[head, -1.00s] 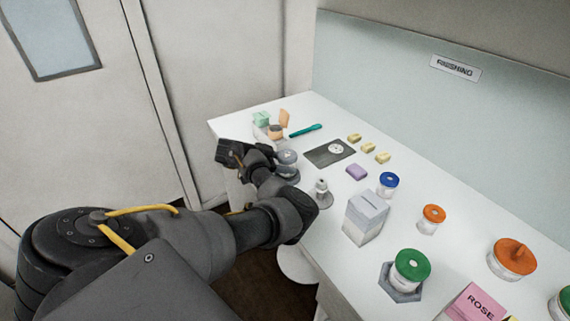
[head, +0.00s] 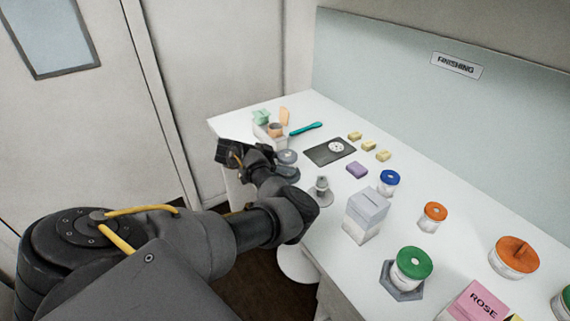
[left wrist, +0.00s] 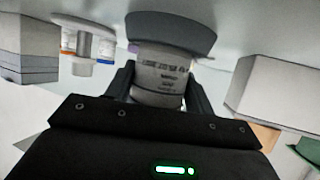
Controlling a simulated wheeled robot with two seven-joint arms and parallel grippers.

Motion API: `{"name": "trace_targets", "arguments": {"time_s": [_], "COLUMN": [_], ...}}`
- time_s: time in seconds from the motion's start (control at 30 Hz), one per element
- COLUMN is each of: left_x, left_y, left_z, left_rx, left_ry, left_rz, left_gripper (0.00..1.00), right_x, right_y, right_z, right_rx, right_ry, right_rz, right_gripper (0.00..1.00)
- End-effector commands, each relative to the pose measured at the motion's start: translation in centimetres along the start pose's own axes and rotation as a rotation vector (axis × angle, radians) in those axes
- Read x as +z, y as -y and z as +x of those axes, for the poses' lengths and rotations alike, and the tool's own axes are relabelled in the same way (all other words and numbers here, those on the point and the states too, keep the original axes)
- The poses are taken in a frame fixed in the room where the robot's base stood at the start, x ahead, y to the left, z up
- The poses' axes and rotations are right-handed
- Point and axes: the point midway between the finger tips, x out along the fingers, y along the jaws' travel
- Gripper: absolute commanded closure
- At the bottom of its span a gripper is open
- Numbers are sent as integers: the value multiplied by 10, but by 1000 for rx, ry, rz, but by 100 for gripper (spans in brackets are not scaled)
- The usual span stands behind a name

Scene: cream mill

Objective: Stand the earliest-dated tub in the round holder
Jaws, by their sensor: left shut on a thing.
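My left gripper (head: 276,163) is at the far-left end of the table, shut on a tub with a grey lid (head: 287,156). In the left wrist view, which looks upside down, both fingers (left wrist: 158,84) are around the tub's sides (left wrist: 160,74). Dark print shows on its pale label, too blurred to read. A grey round holder (head: 291,174) is directly beneath the tub; its disc also shows against the tub in the left wrist view (left wrist: 160,30). I cannot tell whether the tub rests fully in it. My right gripper is not in view.
A small grey stand (head: 321,187) and a pale box (head: 365,212) are to the right. Tubs with blue (head: 389,177), orange (head: 434,212) and green lids (head: 413,262) stand farther along; the green one is in a hexagonal holder (head: 392,288). An open box (head: 264,134) is behind the gripper.

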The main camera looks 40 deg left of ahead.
Motion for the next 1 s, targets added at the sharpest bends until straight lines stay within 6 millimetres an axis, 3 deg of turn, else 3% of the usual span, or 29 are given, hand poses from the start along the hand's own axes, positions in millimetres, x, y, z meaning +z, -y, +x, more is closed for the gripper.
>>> {"name": "trace_targets", "arguments": {"time_s": [1.0], "left_x": [7], "left_y": [0], "left_z": [3], "left_rx": [0], "left_ry": [0], "left_rz": [0], "left_gripper": [83], "right_x": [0], "right_y": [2], "right_z": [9], "right_rx": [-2], "right_ry": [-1], "right_rz": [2], "right_gripper": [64]}}
